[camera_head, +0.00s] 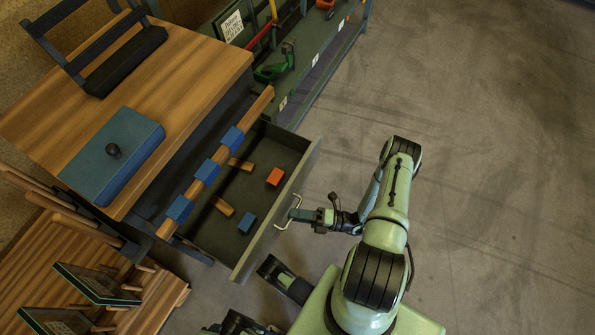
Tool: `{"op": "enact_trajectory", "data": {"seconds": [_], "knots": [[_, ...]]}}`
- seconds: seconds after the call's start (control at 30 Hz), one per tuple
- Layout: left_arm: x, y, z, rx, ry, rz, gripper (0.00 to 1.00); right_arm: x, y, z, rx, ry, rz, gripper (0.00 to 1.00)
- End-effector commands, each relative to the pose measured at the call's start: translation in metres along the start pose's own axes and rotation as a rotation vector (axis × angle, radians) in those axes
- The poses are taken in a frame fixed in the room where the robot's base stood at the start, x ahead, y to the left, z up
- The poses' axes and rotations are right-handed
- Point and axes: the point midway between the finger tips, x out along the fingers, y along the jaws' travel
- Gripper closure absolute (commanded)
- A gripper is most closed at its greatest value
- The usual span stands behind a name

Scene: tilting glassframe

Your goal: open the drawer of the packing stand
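The packing stand has a wooden top (195,75) and a dark frame. Its grey-green drawer (296,187) is pulled well out toward me, and its inside shows. A pale bar handle (281,226) is on the drawer front. My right gripper (297,214) is at the middle of the handle, its fingers closed around the bar. Inside the drawer lie a red block (275,177), a blue block (247,223) and small wooden pieces (223,206).
A blue box with a knob (119,162) sits on the stand top. A wooden rail with blue blocks (206,172) crosses above the drawer. A green shelf with tools (318,62) stands behind. A slatted wooden platform (165,291) is at lower left. The floor at right is clear.

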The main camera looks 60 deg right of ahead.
Motion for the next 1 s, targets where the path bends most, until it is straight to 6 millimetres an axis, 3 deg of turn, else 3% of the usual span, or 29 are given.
{"op": "enact_trajectory", "data": {"seconds": [0.23, 0.7, 1.0], "knots": [[0.0, 0.0, 0.0, 0.0, 0.001, 0.0, 0.57, -0.018, -0.001, 0.0, -0.002, -0.002, -0.002, 0.63], [0.005, -0.002, -0.007, -0.002, 0.02, -0.001, 0.57, -0.115, -0.001, 0.0, 0.0, -0.001, -0.002, 0.63], [0.007, -0.003, -0.01, -0.002, 0.029, -0.002, 0.57, -0.134, 0.0, 0.0, 0.0, 0.001, 0.0, 0.63]]}}
